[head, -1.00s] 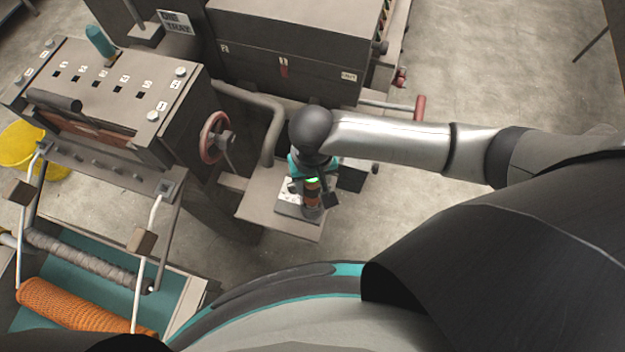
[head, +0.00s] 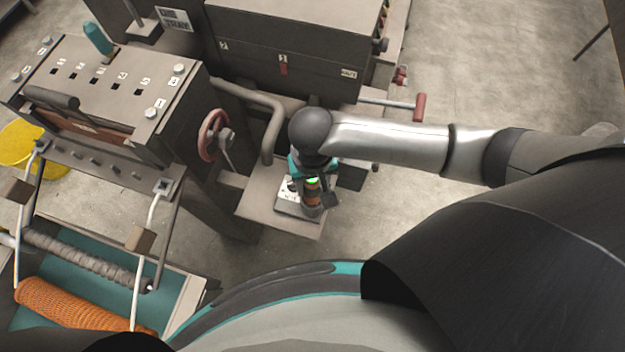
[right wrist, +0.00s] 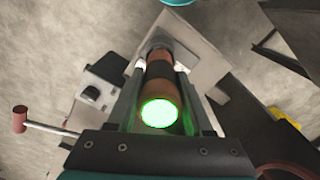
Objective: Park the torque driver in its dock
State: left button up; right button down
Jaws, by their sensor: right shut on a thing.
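The torque driver (head: 312,189) is a short cylinder with orange and black bands and a glowing green end. My right gripper (head: 314,194) is shut on it, above a small shelf at the middle of the head view. In the right wrist view the driver (right wrist: 159,80) lies between the two fingers of the gripper (right wrist: 163,72), its green end towards the camera. A pale plate with markings (head: 288,208) lies on the shelf under it; I cannot tell whether this is the dock or whether the driver's far end touches it. My left gripper is out of view.
The shelf (head: 262,208) juts from a dark machine (head: 290,50). A red handwheel (head: 213,135) and a bent pipe (head: 268,120) are left of the arm. A red-handled lever (head: 419,107) sticks out behind it. An orange mesh roll (head: 70,304) lies front left.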

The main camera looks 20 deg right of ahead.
jog(key=shift+f+b, duration=0.45)
jog(key=shift+f, duration=0.5)
dwell(0.8)
jog(key=shift+c, duration=1.1)
grip_release()
jog(key=shift+f, duration=0.1)
notch_tip(320, 180, up, 15)
jog(key=shift+r+p, duration=0.2)
jog(key=shift+p, duration=0.8)
